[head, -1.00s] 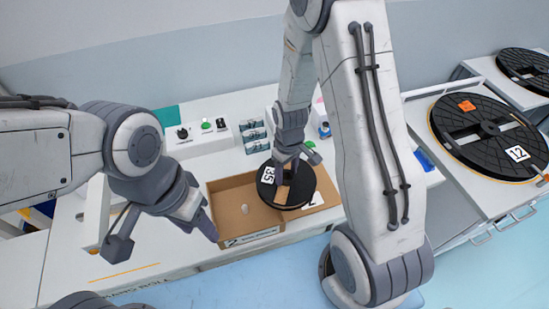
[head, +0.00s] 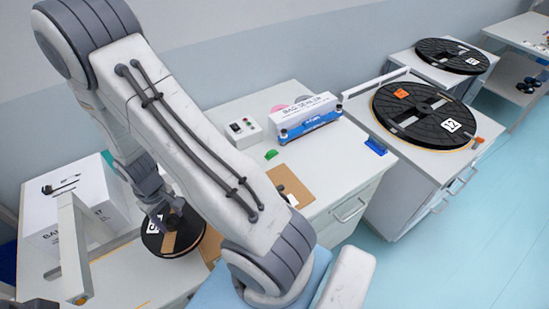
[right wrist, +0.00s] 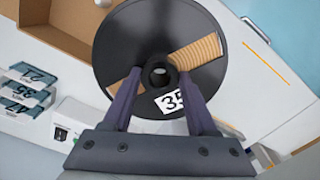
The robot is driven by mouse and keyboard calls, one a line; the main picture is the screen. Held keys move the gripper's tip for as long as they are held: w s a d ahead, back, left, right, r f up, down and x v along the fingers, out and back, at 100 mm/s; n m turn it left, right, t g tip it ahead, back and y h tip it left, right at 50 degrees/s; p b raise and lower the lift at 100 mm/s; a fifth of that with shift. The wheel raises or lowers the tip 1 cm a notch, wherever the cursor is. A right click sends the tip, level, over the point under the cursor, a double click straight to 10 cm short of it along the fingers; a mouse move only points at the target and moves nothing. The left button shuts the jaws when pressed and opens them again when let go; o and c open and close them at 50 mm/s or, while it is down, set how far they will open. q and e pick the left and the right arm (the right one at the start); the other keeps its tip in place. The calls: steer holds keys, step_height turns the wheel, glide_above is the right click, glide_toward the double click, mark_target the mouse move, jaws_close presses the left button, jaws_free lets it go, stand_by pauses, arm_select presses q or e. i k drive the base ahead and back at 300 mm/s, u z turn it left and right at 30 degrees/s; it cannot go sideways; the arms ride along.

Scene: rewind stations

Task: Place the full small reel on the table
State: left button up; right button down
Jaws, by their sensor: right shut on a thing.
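The small reel (head: 182,240) is black with a tan strip and a white number label. In the right wrist view the small reel (right wrist: 125,55) shows the label 35 and a raised hub. My right gripper (head: 165,211) is over the reel at the left of the head view. In the right wrist view my right gripper (right wrist: 160,80) is shut on the hub, with one finger on each side. The reel is over the white table (head: 135,275); its height above it is hard to tell. My left gripper is not in view.
A cardboard box (right wrist: 65,25) lies beside the reel, mostly hidden by my arm in the head view. A white post (head: 73,245) and a large white box (head: 65,205) stand at left. Large reels (head: 425,115) lie on cabinets at right. A bag sealer box (head: 305,118) stands behind.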

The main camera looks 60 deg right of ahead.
mark_target(341, 158)
steer(key=u, duration=0.5)
steer(key=k, duration=1.9)
steer(key=z, duration=1.7)
steer(key=i, duration=1.65)
steer(key=z, duration=0.05)
